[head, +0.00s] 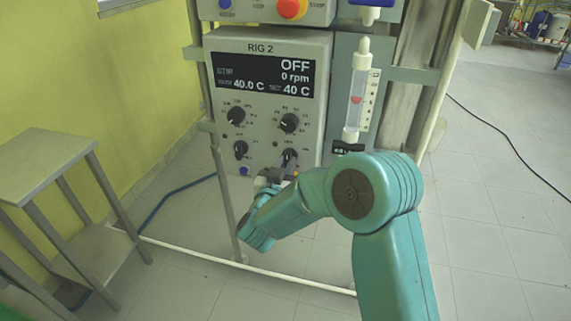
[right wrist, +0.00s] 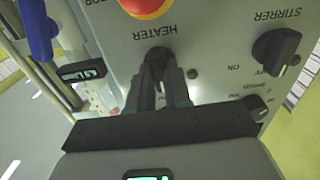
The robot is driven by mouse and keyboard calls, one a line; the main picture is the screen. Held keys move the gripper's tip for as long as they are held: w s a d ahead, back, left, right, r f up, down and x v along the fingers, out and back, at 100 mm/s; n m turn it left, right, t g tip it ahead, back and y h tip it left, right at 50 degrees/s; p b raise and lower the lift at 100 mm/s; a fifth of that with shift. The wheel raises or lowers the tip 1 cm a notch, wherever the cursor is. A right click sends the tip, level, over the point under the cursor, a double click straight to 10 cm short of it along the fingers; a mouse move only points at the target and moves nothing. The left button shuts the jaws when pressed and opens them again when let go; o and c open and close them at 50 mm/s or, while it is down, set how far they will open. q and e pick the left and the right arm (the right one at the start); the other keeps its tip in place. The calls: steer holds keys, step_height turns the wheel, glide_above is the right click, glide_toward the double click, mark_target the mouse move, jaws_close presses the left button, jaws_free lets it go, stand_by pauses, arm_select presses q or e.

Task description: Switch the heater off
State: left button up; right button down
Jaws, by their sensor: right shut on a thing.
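The RIG 2 control panel (head: 223,150) stands ahead, with a display (head: 264,76) reading OFF, 0 rpm, 40.0 C and 40 C. The heater knob (head: 290,155) is the black lower right knob. In the right wrist view, which is upside down, the heater knob (right wrist: 157,56) sits by the HEATER label. My right gripper (head: 283,168) is shut on it, its two dark fingers (right wrist: 168,78) on either side of it. The fingers hide much of the knob, so I cannot tell which mark it points to. My left gripper is not in view.
The stirrer knob (right wrist: 277,50) is beside the heater knob, and two more knobs (head: 236,116) (head: 289,123) are above in the head view. A glass tube (head: 356,95) stands right of the panel. A metal side table (head: 45,165) is at the left. Open tiled floor lies at right.

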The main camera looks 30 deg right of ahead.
steer(key=shift+f, duration=0.1)
steer(key=c, duration=1.1)
jaws_free()
steer(key=shift+o, duration=0.2)
steer(key=v, duration=1.6)
steer(key=shift+s+b, duration=0.2)
steer(key=shift+b, duration=0.25)
steer(key=shift+a, duration=0.15)
